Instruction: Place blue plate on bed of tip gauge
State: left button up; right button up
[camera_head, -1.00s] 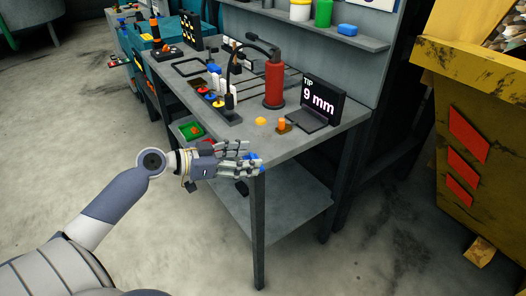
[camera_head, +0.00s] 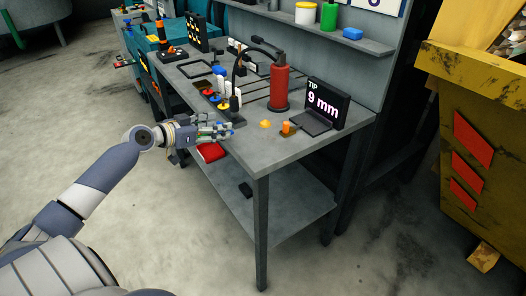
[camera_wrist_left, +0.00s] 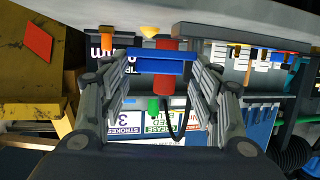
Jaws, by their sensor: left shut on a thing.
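My left gripper (camera_head: 222,130) is at the table's left edge in the head view. It is shut on the blue plate, which is mostly hidden by the fingers there. In the left wrist view the blue plate (camera_wrist_left: 158,65) spans between the two sets of fingers. The tip gauge (camera_head: 324,101) has a dark upright screen reading "TIP 9 mm". Its flat grey bed (camera_head: 307,122) lies in front of the screen and looks empty. The gripper is well left of the bed. My right gripper is not in view.
An orange piece (camera_head: 286,128) and a yellow piece (camera_head: 265,124) lie on the table (camera_head: 262,153) left of the bed. A red cylinder (camera_head: 280,87) stands behind them. A rack of coloured tools (camera_head: 222,100) stands near the gripper. The table's front corner is clear.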

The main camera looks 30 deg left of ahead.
pick_arm(q)
jog(key=p, duration=0.8)
send_over(260, 159)
jog(key=a, duration=0.3)
jog(key=shift+s+d+f, duration=0.15)
jog(key=shift+d+f, duration=0.25)
jog(key=shift+d, duration=0.3)
jog(key=shift+d+p, duration=0.4)
jog(key=shift+p, duration=0.05)
jog(key=shift+w+d+f+p, duration=0.15)
jog(key=shift+w+d+p, duration=0.1)
jog(key=shift+d+p, duration=0.15)
notch_tip(260, 159, down, 3)
jog(key=shift+r, duration=0.1)
jog(key=shift+a+f, duration=0.1)
jog(key=shift+f, duration=0.15)
